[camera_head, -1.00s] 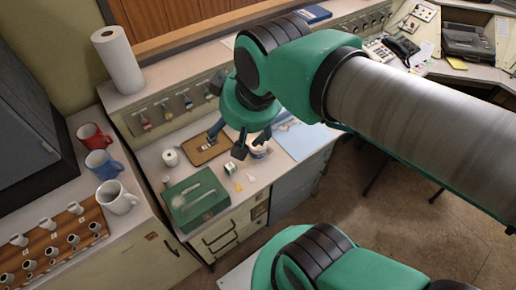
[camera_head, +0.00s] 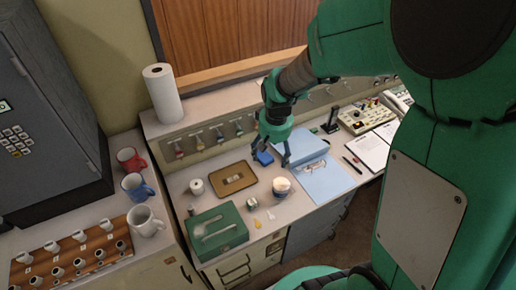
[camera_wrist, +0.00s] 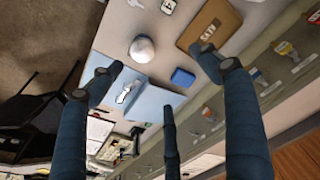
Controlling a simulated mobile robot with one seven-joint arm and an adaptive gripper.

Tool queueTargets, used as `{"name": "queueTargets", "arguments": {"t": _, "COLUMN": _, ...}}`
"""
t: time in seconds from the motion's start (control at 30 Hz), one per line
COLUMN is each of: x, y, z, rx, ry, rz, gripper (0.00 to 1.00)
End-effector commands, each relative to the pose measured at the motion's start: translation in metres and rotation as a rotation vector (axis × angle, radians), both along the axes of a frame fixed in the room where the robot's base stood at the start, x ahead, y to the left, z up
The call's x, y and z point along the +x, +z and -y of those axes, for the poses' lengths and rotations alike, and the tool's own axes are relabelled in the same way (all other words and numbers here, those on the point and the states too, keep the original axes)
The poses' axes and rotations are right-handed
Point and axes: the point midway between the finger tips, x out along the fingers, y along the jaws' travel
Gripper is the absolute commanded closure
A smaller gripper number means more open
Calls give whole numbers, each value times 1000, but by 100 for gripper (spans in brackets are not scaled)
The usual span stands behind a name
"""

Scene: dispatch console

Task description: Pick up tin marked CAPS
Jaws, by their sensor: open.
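A small tin (camera_head: 252,204) with a pale label stands on the worktop behind the green box; it also shows at the top edge of the wrist view (camera_wrist: 168,6). Its lettering is too small to read for sure. My gripper (camera_head: 272,158) is open and empty above the back of the worktop, near a small blue block (camera_head: 264,158). In the wrist view its spread fingers hold nothing, and the blue block (camera_wrist: 183,77) shows between them.
A blue folder (camera_head: 325,180) lies right. Mugs (camera_head: 145,220) and a paper-towel roll (camera_head: 162,93) stand at left.

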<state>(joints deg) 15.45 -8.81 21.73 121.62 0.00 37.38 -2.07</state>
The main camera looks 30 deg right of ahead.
Motion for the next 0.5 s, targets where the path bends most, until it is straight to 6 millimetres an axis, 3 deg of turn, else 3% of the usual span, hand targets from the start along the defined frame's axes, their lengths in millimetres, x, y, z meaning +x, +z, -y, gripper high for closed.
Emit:
{"name": "queueTargets", "arguments": {"t": 0.3, "x": 11, "y": -81, "z": 45, "rx": 30, "ry": -67, "rz": -98, "gripper": 22}}
{"name": "queueTargets", "arguments": {"t": 0.5, "x": 10, "y": -112, "z": 59, "rx": 41, "ry": -89, "rz": -127, "gripper": 22}}
